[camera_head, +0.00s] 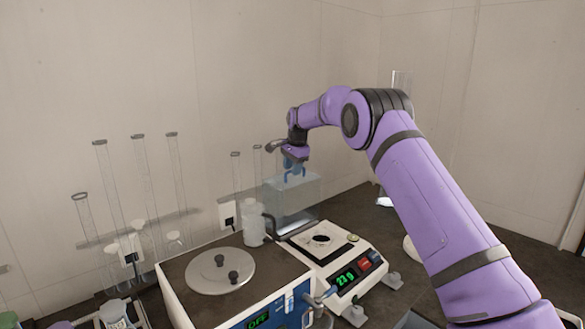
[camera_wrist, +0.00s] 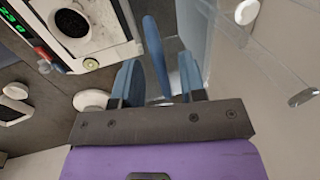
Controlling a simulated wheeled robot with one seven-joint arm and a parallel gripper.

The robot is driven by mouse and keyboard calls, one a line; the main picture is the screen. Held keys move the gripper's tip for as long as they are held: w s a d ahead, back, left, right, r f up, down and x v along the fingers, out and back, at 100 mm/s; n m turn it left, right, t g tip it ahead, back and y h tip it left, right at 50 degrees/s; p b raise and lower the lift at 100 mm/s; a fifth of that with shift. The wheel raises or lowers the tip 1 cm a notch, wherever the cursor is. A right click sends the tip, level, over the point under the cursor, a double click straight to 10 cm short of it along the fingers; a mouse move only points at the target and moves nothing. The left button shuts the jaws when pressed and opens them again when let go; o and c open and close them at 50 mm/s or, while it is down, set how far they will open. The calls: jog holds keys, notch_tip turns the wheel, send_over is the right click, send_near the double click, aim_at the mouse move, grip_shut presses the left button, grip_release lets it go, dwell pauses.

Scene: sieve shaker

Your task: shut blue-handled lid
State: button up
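The blue handle (camera_head: 295,175) sits at the top of a clear, bluish lid panel (camera_head: 300,195), which stands up behind the balance in the head view. My gripper (camera_head: 294,160) is right above the handle, reaching down from the upper right. In the wrist view, the two blue fingers of my gripper (camera_wrist: 160,80) are spread apart. The blue handle (camera_wrist: 157,50) runs between them, with visible gaps on both sides, so it is not gripped. The bluish clear panel (camera_wrist: 196,40) shows beside the handle. The lid's lower edge and hinge are hard to make out.
A white balance (camera_head: 340,262) with a green display stands in front of the lid. A blue-fronted machine with a round metal cover (camera_head: 220,275) is at its left. A white bottle (camera_head: 253,222) stands close by. Glass tubes (camera_head: 110,185) line the wall.

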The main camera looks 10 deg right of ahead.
grip_shut()
